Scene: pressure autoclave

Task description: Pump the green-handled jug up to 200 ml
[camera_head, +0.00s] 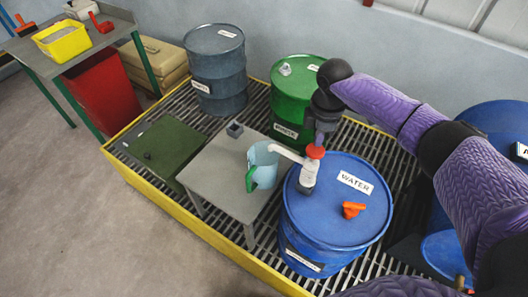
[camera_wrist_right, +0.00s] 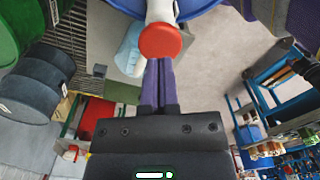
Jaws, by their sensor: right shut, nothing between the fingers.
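The green-handled jug (camera_head: 262,165), pale blue and translucent, stands on a small grey table (camera_head: 215,178). It also shows in the right wrist view (camera_wrist_right: 130,48), partly hidden by the pump. A white hand pump (camera_head: 308,173) with a red top (camera_head: 315,152) rises from the blue drum labelled WATER (camera_head: 345,225). Its spout reaches left over the jug. My right gripper (camera_head: 320,138) points down with its fingertips at the pump's red top (camera_wrist_right: 160,41). Its fingers (camera_wrist_right: 159,75) are shut with nothing between them. The liquid level and jug marks are too small to read. My left gripper is out of view.
An orange-red cap-like piece (camera_head: 352,210) lies on the blue drum's lid. Green (camera_head: 297,100) and dark grey (camera_head: 216,68) drums stand behind on the yellow-edged grating (camera_head: 184,222). Another blue drum (camera_head: 495,120) is at right. The floor at left is clear.

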